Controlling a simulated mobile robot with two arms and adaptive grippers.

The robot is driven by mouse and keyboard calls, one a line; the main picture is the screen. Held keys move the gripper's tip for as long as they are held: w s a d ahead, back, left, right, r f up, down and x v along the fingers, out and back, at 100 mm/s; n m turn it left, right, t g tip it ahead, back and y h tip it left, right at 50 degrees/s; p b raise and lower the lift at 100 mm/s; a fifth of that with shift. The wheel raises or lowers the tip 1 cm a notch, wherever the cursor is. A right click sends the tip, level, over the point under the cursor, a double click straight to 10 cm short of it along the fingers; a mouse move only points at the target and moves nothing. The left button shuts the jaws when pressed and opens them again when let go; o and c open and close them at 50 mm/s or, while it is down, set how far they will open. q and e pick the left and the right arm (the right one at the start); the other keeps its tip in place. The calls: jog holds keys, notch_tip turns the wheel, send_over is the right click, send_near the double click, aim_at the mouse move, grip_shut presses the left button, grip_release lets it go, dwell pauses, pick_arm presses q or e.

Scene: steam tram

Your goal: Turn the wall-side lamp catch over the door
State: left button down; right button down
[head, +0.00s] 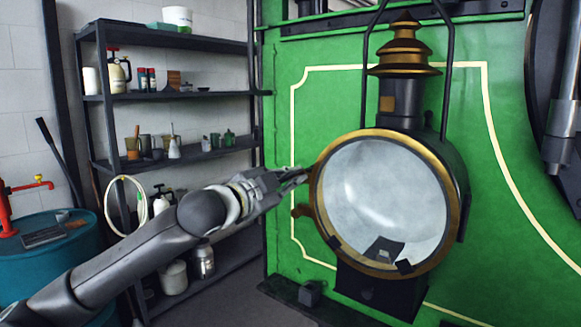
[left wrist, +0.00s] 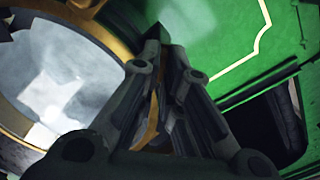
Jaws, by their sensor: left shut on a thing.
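The lamp (head: 432,165) is black with a stepped brass chimney top and stands against the green panel. Its round glass door (head: 375,200) has a brass rim and looks closed. My left gripper (head: 300,176) reaches in from the left to the rim's wall-side edge. In the left wrist view its fingers (left wrist: 158,62) are shut around a thin brass piece, the lamp catch (left wrist: 150,125). The fingers hide most of the catch, so its exact turn cannot be told. My right gripper is not in view.
A dark shelf rack (head: 170,97) with cans and bottles stands at the left against the wall. A teal drum (head: 60,265) with a red pump is at the far left. A dark ledge (head: 300,302) runs below the lamp. Dark pipes flank the chimney.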

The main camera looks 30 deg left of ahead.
pick_arm(q)
jog(key=shift+d+f+m+p, duration=0.1)
jog(key=shift+f+m+p, duration=0.1)
jog(key=shift+m+p, duration=1.4)
jog(key=shift+f+m+p, duration=0.15)
jog(key=shift+m+p, duration=0.8)
jog(key=shift+m, duration=1.15)
jog(key=c, duration=1.6)
grip_release()
jog(key=shift+s+a+r, duration=0.15)
jog(key=shift+a, duration=0.05)
jog(key=s, duration=1.2)
jog(key=shift+a, duration=0.45)
